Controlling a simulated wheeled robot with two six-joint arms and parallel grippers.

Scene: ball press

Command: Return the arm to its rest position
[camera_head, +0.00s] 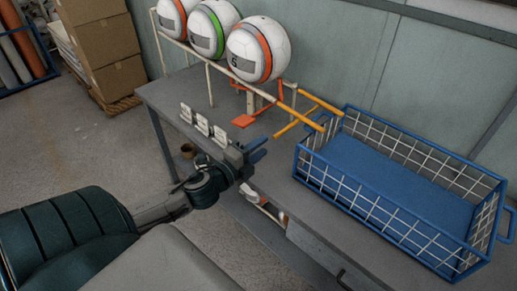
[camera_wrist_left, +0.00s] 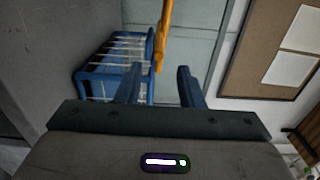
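My left arm comes in from the lower left of the head view. Its gripper (camera_head: 257,150) hangs over the front part of the grey table, in front of the orange lever parts. In the left wrist view its two blue fingers (camera_wrist_left: 160,88) stand apart with nothing between them. My right gripper is in neither view.
A grey table (camera_head: 172,92) carries a blue wire basket (camera_head: 375,212) on the right. Several white balls (camera_head: 258,50) sit on a raised rack at the back. Orange rails (camera_head: 302,121) slope toward the basket. Small white switches (camera_head: 203,125) stand left of my gripper. Cardboard boxes (camera_head: 105,40) stand far left.

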